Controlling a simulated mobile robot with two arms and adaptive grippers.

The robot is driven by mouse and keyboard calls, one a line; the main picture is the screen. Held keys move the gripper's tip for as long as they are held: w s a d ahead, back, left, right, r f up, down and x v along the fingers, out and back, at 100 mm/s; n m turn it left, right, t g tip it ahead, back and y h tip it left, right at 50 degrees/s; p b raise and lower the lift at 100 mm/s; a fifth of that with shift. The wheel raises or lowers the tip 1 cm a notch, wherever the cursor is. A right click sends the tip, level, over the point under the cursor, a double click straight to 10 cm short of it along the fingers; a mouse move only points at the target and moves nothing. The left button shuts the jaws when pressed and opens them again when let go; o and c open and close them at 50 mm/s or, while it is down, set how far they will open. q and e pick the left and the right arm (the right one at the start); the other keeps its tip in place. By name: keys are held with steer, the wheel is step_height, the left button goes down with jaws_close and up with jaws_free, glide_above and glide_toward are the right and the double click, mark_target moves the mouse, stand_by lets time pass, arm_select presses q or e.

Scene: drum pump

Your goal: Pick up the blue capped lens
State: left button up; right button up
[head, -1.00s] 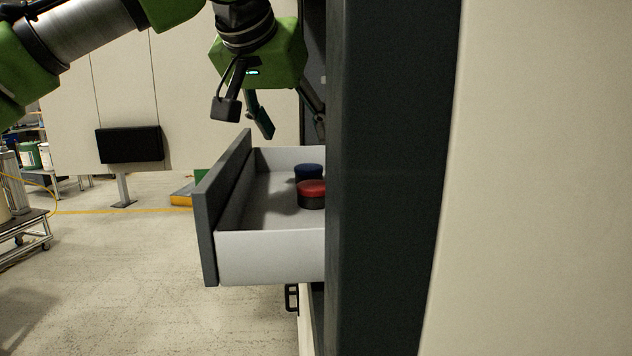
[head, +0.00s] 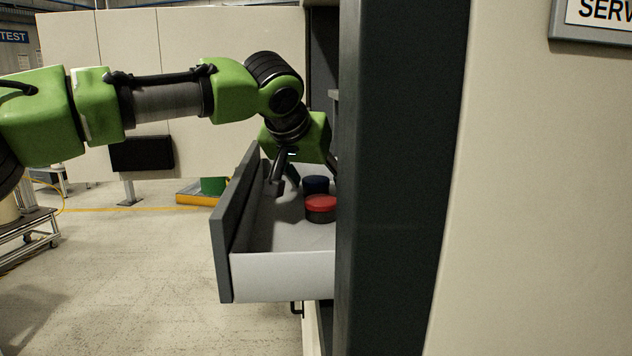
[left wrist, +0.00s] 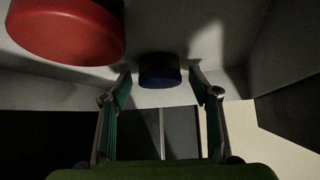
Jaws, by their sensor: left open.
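The blue capped lens (head: 316,185) stands in the open drawer (head: 283,277), behind the red capped lens (head: 321,208). In the left wrist view the blue capped lens (left wrist: 159,71) lies ahead, between the two open fingertips, and the red capped lens (left wrist: 66,30) is close by at upper left. My left gripper (head: 304,184) is open and empty, reaching down into the drawer from above. One of its fingers is partly hidden by the cabinet edge in the head view. No contact with the blue lens is visible. My right gripper is not in view.
The drawer front (head: 236,230) stands at the left of the drawer. A dark cabinet edge (head: 390,180) rises close to the right and hides part of the drawer. Open floor lies to the left, with a cart (head: 28,230) farther off.

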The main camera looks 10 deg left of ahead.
arm_select(q)
steer(key=shift+w+f, duration=0.15)
steer(key=c, duration=1.3)
